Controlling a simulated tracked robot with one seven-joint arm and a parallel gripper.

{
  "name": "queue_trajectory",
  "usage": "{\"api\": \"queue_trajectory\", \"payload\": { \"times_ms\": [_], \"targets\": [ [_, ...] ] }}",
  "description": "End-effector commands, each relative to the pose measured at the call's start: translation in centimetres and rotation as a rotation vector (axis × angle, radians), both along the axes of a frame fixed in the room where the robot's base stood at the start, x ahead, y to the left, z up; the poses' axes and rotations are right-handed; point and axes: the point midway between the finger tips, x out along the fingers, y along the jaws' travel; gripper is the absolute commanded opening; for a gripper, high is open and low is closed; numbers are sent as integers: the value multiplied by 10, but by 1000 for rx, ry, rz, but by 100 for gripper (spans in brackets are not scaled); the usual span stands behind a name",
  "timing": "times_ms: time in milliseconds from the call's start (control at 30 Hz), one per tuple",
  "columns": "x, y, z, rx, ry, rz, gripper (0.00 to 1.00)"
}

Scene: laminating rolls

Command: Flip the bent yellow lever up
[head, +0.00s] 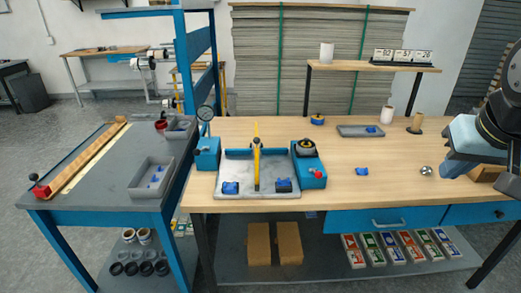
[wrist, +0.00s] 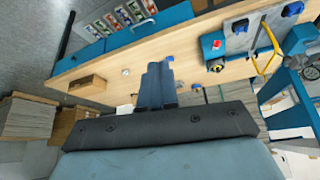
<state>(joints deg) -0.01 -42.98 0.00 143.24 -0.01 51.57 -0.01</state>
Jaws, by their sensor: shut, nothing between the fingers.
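The bent yellow lever (head: 257,158) belongs to a fixture on a grey plate (head: 230,192) on the wooden bench, left of the bench's middle in the head view. It looks like a narrow bar, with its upper end raised above the blue crossbar. In the wrist view the yellow lever (wrist: 275,52) shows its bent shape at the upper right. My gripper (head: 448,170) is at the far right of the bench in the head view, well apart from the lever. In the wrist view its blue fingers (wrist: 159,66) are together and empty.
A blue box with a black knob and red button (head: 313,172) stands right of the lever. A dial gauge (head: 205,113) stands left. The middle of the bench is mostly clear.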

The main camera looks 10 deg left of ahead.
Motion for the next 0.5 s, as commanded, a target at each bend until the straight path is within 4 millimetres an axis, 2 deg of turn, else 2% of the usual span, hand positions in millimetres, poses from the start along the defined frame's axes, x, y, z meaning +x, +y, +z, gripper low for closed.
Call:
{"api": "queue_trajectory", "payload": {
  "times_ms": [167, 500],
  "targets": [
    [5, 0, -7, -32, 45, 47, 0],
    [35, -1, -55, -294, 345, 396, 0]
  ]
}}
